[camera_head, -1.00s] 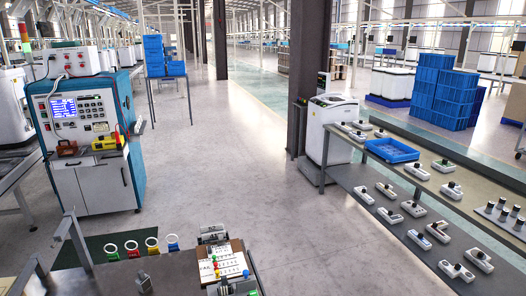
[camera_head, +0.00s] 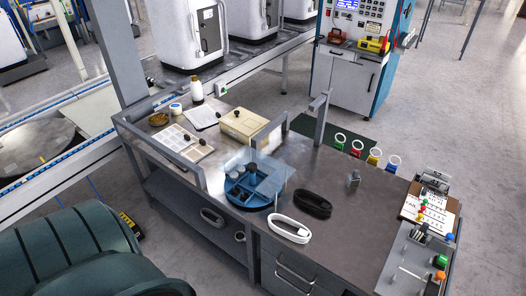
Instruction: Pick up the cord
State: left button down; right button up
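Two bundled cords lie on the grey metal workbench (camera_head: 335,235) in the head view. A white cord (camera_head: 289,229) lies near the front edge. A black cord (camera_head: 312,204) lies just behind it and to the right. The two bundles look close together but separate. I cannot tell which of them is the task's cord. Neither of my grippers is in view.
A blue round tray with clear panels (camera_head: 250,190) stands left of the cords. A beige box (camera_head: 243,125) is behind it. A clipboard (camera_head: 430,210) and a button panel (camera_head: 418,262) are at the right. A green chair (camera_head: 75,250) stands front left.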

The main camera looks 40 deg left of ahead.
aim_at(304, 235)
jog(key=u, duration=1)
